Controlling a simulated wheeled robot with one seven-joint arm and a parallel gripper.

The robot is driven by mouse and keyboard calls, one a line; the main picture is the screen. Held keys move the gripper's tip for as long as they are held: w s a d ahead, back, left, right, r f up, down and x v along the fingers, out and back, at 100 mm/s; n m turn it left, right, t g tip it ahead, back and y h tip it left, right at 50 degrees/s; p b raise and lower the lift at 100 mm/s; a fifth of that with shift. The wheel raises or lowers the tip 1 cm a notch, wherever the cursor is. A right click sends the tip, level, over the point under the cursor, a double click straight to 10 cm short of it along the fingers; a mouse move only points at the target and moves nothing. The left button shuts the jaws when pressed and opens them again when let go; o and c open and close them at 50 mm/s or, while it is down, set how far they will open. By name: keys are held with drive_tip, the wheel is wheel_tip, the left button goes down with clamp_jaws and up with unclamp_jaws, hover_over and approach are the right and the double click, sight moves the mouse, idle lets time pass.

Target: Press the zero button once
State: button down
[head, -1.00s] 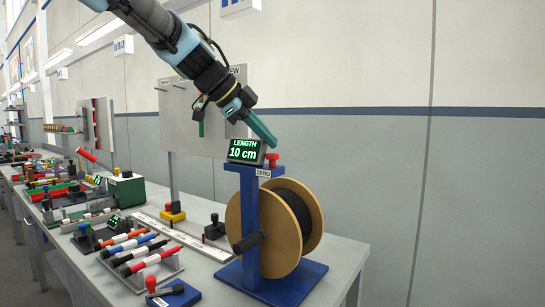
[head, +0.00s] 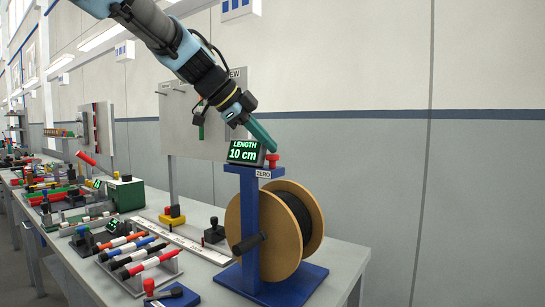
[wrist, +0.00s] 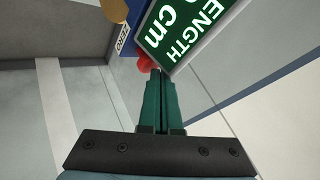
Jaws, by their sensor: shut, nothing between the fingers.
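The red zero button (head: 272,160) sits on top of the blue stand (head: 250,215), to the right of the display (head: 246,152), which reads "LENGTH 10 cm". The ZERO label (head: 263,174) is below the button. My gripper (head: 274,149) has its green fingers shut and empty, pointing down with the tips just above the button. I cannot tell whether they touch it. In the wrist view the fingertips (wrist: 156,74) partly cover the red button (wrist: 144,63), close beside the display (wrist: 185,32).
A cable reel (head: 280,232) with a crank is mounted on the blue stand. A ruler strip (head: 190,243), a rack of markers (head: 140,262) and other tools lie on the grey bench to the left. The wall to the right is clear.

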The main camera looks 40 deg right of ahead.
sight(267, 154)
drive_tip(key=shift+a+f+b, duration=0.15)
drive_tip(key=shift+f+b, duration=0.95)
drive_tip(key=shift+f, duration=0.1)
idle(0.7)
drive_tip(key=shift+r, duration=0.1)
drive_tip(key=shift+w+d+r+p, duration=0.1)
drive_tip(key=shift+d+r+p, duration=0.1)
drive_tip(key=shift+r+p, duration=0.4)
drive_tip(key=shift+w+d+r+p, duration=0.1)
drive_tip(key=shift+d+r+p, duration=0.05)
drive_tip(key=shift+r, duration=0.7)
drive_tip(key=shift+s, duration=0.1)
drive_tip(key=shift+r, duration=0.15)
drive_tip(key=shift+a+r+p, duration=0.1)
drive_tip(key=shift+r+p, duration=1.2)
drive_tip(key=shift+r, duration=1.15)
drive_tip(key=shift+f, duration=0.1)
